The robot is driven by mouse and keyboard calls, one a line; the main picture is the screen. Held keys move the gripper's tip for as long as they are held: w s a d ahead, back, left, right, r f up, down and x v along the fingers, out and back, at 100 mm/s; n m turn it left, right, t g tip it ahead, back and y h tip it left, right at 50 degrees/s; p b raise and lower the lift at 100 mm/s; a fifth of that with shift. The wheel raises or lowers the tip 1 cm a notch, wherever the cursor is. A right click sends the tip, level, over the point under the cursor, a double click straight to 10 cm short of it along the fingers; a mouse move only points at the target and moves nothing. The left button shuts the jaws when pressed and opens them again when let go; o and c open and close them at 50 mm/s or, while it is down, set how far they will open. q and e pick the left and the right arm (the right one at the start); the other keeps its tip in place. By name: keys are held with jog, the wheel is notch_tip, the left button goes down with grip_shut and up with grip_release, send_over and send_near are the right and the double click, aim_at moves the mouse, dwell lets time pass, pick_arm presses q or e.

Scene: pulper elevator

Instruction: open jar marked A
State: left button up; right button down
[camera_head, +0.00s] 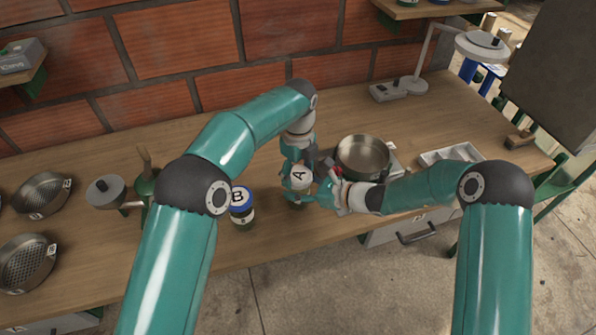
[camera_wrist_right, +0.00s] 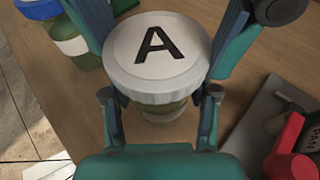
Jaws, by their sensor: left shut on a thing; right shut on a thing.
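The jar marked A (camera_head: 299,178) stands on the wooden table near its front edge, with a white lid bearing a black A. In the right wrist view its lid (camera_wrist_right: 157,52) fills the upper middle, and a little of the body shows below it. My left gripper (camera_head: 298,172) reaches down from behind and is shut on the jar, with teal fingers beside the lid. My right gripper (camera_wrist_right: 160,105) comes from the right and is shut on the jar, one finger on each side. The lid sits on the jar. The fingers partly hide the exact contact points.
A jar marked B (camera_head: 241,205) with a blue rim stands close to the left. A metal pan (camera_head: 363,156) is just right of jar A, and a tray (camera_head: 450,155) lies farther right. Sieves (camera_head: 42,195) stand at far left. A brick wall (camera_head: 180,45) rises behind.

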pick_arm(q)
jog(key=n, duration=0.6)
jog(key=shift+n, duration=0.4)
jog(key=n, duration=1.2)
jog(key=shift+r+n, duration=0.1)
jog(key=shift+n, duration=0.3)
jog(key=n, duration=1)
pick_arm(e)
jog(key=shift+s, duration=0.1)
pick_arm(q)
jog(key=n, duration=0.4)
jog(key=shift+n, duration=0.4)
jog(key=n, duration=0.9)
